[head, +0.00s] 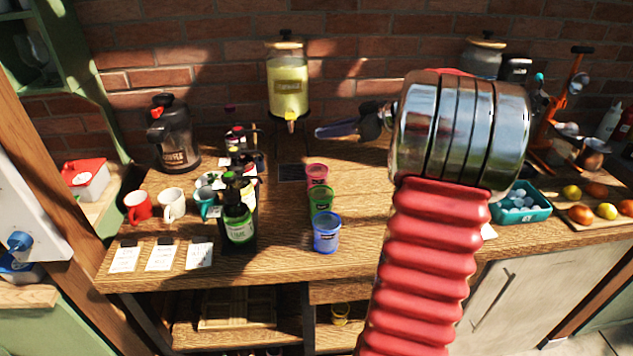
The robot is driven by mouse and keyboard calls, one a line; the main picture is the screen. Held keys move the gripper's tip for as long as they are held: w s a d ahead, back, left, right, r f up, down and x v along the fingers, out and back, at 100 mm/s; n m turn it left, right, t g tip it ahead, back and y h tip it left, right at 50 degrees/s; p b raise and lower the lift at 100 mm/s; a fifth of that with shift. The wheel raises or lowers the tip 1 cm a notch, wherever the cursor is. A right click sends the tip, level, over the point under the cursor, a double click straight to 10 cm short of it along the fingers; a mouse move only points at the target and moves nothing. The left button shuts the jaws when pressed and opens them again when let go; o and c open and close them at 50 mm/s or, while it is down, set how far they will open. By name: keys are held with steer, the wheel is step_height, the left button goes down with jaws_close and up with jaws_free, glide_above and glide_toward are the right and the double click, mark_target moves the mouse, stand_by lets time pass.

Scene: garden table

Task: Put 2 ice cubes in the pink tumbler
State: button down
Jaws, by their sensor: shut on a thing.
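The pink tumbler (317,174) stands upright on the wooden table, behind the green tumbler (322,199) and the blue tumbler (326,234). Its inside is too small to make out. Pale ice cubes (518,203) lie in a teal tub (522,216) at the right, partly hidden by my arm. My gripper (366,122) is beyond the big metal arm joint, above the table and behind and right of the pink tumbler. It is shut on a long blue-grey tool (336,130) that points left. I cannot tell whether the tool carries an ice cube.
A drink dispenser (287,85) stands behind the tumblers. Syrup bottles (238,215), mugs (172,205) and cards (160,258) are at left. A board with fruit (580,213) is at right. The table right of the tumblers looks clear up to my arm.

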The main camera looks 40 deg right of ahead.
steer(key=shift+f, duration=2.35)
steer(key=c, duration=1.6)
jaws_free()
steer(key=shift+s, duration=0.15)
steer(key=v, duration=1.3)
steer(key=shift+s+d, duration=0.1)
steer(key=shift+s, duration=0.1)
